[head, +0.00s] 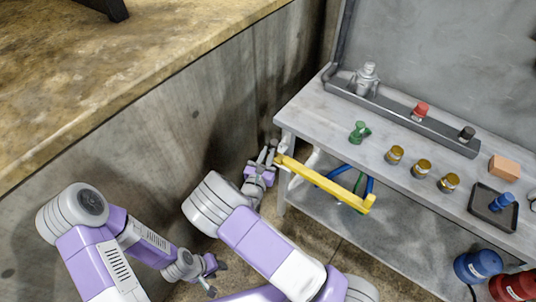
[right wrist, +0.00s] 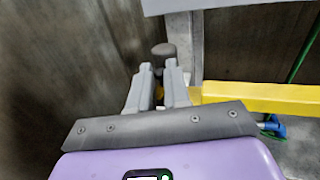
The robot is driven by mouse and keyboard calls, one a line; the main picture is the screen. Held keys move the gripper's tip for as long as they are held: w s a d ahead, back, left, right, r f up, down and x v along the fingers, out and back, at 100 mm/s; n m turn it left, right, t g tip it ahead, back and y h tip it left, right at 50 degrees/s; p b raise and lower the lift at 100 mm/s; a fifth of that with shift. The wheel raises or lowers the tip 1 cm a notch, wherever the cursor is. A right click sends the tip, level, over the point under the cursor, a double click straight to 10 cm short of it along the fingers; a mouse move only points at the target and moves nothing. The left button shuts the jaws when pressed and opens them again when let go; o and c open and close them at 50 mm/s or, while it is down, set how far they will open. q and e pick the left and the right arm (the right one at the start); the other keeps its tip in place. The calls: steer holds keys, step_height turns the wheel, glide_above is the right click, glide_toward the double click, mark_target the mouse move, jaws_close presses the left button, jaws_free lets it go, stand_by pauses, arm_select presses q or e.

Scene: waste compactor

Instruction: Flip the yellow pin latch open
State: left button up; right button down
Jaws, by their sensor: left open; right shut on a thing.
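The yellow pin latch (head: 325,184) is a long yellow bar at the left front corner of the workbench, reaching out to the right. It also shows as a yellow bar in the right wrist view (right wrist: 265,98). My right gripper (head: 268,154) is at the bar's left end, by the bench corner. In the right wrist view its fingers (right wrist: 159,77) are closed around the latch end, with a little yellow between them and a grey knob (right wrist: 163,50) just beyond. My left gripper (head: 211,276) is open and empty, low in front of the wall and away from the latch.
The grey workbench (head: 320,110) carries a green fitting (head: 359,131), several brass caps, an orange block (head: 503,168) and a black tray (head: 476,206). Blue and red canisters (head: 478,266) stand at lower right. A concrete wall (head: 150,130) rises close on the left.

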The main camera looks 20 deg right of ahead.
steer(key=shift+w+a+f+m+g+h+b, duration=0.15)
steer(key=shift+m+g+h+b, duration=0.6)
steer(key=shift+m+g+h, duration=1.15)
steer(key=shift+w+a+r+m+g+h+b, duration=0.15)
steer(key=shift+m+g+h+b, duration=0.6)
steer(key=shift+m+g, duration=2.15)
steer(key=shift+w+a+f+m+g+h+b, duration=0.2)
steer(key=shift+m+g+h+b, duration=0.85)
steer(key=shift+g, duration=2.45)
steer(key=shift+s+m+g+p, duration=0.15)
steer(key=shift+m+g+p, duration=0.15)
steer(key=shift+m+g, duration=0.25)
steer(key=shift+r, duration=0.1)
steer(key=c, duration=1.1)
jaws_free()
steer(key=shift+c, duration=0.2)
steer(key=shift+r+t, duration=0.15)
steer(key=shift+t, duration=0.1)
steer(key=shift+n+t+h, duration=0.3)
